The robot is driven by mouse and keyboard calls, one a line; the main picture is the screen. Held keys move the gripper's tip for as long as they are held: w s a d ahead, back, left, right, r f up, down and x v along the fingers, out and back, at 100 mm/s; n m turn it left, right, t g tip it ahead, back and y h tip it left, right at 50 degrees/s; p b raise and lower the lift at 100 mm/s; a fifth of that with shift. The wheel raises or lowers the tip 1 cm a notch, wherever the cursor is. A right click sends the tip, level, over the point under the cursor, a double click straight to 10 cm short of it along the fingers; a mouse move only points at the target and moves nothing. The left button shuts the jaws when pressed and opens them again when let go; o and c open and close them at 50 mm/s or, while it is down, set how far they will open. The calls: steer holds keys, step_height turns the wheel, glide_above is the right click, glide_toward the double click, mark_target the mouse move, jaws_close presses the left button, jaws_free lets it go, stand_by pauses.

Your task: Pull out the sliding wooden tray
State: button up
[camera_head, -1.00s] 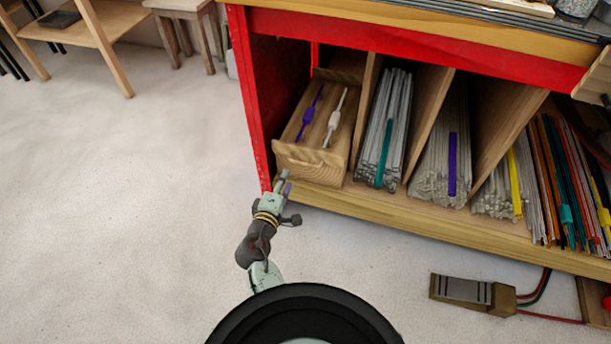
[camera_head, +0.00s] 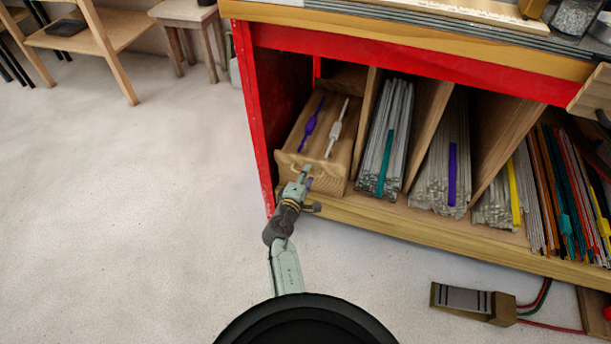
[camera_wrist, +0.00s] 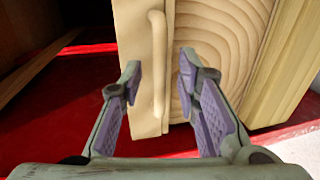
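The sliding wooden tray (camera_head: 337,177) sits in the leftmost bay of the red-framed cabinet. A purple tool (camera_head: 311,125) and a white tool (camera_head: 334,130) lie in it. In the wrist view, the tray's front (camera_wrist: 222,55) has a pale upright-looking bar handle (camera_wrist: 157,70). My gripper (camera_wrist: 160,78) is open, with one finger on each side of the handle and visible gaps between. In the head view my gripper (camera_head: 305,174) is at the tray's front and covers part of it. Contact with the handle is not visible.
Wooden dividers (camera_head: 431,105) separate bays of grey and coloured rods to the right. The red post (camera_head: 252,110) stands close left of the tray. A pedal-like box (camera_head: 470,302) with cables lies on the floor at right. Open floor (camera_head: 130,210) spreads to the left.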

steer(key=shift+c, duration=0.6)
jaws_close()
